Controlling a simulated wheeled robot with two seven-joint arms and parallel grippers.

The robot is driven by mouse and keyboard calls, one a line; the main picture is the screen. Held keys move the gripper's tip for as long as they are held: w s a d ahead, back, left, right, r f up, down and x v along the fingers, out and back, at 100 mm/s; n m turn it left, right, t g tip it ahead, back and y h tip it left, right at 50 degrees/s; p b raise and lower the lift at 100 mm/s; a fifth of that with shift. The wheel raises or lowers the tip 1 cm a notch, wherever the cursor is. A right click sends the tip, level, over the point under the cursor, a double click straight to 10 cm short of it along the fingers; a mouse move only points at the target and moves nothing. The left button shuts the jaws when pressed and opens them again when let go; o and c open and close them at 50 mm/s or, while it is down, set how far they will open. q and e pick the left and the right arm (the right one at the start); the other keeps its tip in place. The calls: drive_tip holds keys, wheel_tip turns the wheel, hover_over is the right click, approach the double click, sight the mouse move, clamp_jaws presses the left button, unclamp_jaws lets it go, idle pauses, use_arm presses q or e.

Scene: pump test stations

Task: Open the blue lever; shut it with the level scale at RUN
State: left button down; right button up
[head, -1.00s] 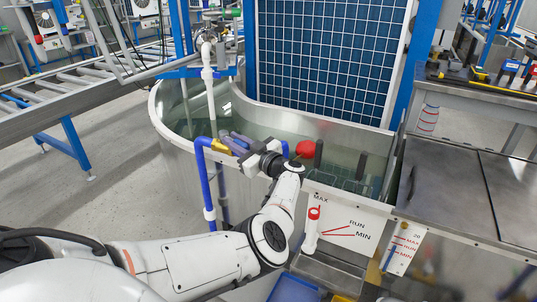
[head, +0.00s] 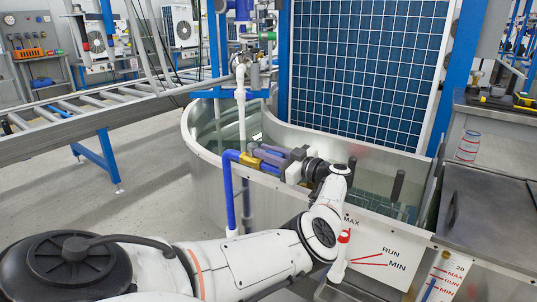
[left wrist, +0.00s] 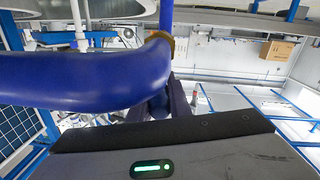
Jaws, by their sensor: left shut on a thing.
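My left gripper (head: 270,157) is at the brass valve (head: 249,161) on top of the blue pipe (head: 231,195), at the tank's near rim. It is shut on the blue lever, which the fingers mostly hide. I cannot tell the lever's angle. In the left wrist view the blue pipe (left wrist: 80,82) bends close in front, with a brass fitting (left wrist: 172,45) beyond it. The level scale (head: 375,258) is a white plate on the tank front with MAX, RUN and MIN and red marks. A red-capped tube (head: 340,257) stands beside it; its level is unclear. My right gripper is not in view.
The metal tank (head: 205,150) holds clear water, with a blue gridded panel (head: 365,70) behind. A second scale (head: 440,280) with MAX, RUN and MIN is at lower right, beside a steel bench (head: 490,225). A roller conveyor (head: 100,110) runs at left.

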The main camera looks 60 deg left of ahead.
use_arm(q)
drive_tip(key=shift+s+a+r, duration=0.1)
drive_tip(key=shift+a+r, duration=0.05)
drive_tip(key=shift+a, duration=0.1)
drive_tip(key=c, duration=1.6)
unclamp_jaws()
drive_tip(key=shift+c, duration=0.2)
drive_tip(key=shift+d, duration=0.1)
drive_tip(key=shift+d, duration=0.1)
drive_tip(key=shift+w+d, duration=0.2)
drive_tip(key=v, duration=0.9)
drive_tip(key=shift+w+d+p, duration=0.1)
drive_tip(key=shift+d+p, duration=0.2)
drive_tip(key=shift+p, duration=0.05)
